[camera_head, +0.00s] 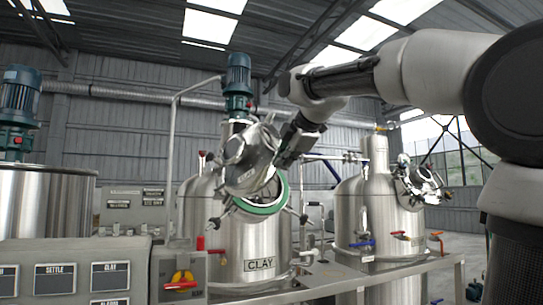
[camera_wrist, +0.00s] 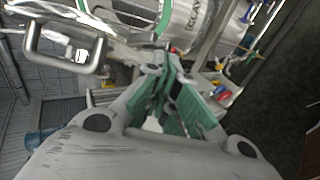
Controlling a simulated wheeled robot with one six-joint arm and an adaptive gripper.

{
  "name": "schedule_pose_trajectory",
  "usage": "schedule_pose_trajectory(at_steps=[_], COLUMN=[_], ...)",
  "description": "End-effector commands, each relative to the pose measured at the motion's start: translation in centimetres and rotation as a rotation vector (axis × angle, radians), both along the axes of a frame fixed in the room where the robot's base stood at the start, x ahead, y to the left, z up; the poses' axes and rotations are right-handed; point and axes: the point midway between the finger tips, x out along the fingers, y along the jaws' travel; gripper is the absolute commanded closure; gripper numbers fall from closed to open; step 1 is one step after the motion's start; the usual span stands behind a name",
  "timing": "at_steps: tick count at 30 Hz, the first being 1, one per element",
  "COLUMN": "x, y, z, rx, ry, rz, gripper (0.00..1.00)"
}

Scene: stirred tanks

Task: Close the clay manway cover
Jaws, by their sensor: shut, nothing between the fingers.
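The clay tank (camera_head: 240,240) is a steel vessel with a "CLAY" plate (camera_head: 261,264) on its front. Its round steel manway cover (camera_head: 248,160) stands raised and tilted above the opening, which is rimmed by a green ring (camera_head: 262,207). My gripper (camera_head: 282,160) is at the right edge of the cover, partly overlapping it in the head view; contact cannot be told. In the wrist view my gripper (camera_wrist: 168,75) has its green-padded fingers shut with nothing held. A grey U-shaped handle (camera_wrist: 65,68) shows at upper left there, apart from the fingers.
A second steel tank (camera_head: 385,215) with its own cover (camera_head: 420,185) stands at right. Labelled control panels (camera_head: 75,275) and a red-handled switch box (camera_head: 180,280) stand at lower left. A metal rail (camera_head: 340,283) crosses the front. A motor (camera_head: 237,75) rises behind the cover.

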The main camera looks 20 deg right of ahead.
Motion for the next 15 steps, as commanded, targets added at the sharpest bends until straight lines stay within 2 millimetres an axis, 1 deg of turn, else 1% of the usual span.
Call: schedule_pose_trajectory(at_steps=[1,3,7,13,15], x=[0.4,0.9,1.9,3.7,4.4], y=[-1.3,-2.6,-4.5,-7.2,-8.7], z=[-0.1,-0.5,-1.2,-2.4,-2.8], rx=[0.019,0.041,0.074,0.071,0.110], ry=[-0.001,-0.001,0.001,0.003,0.002], rz=[0.009,0.045,0.104,0.107,0.159], gripper=[1.00,1.00,1.00,1.00,1.00])
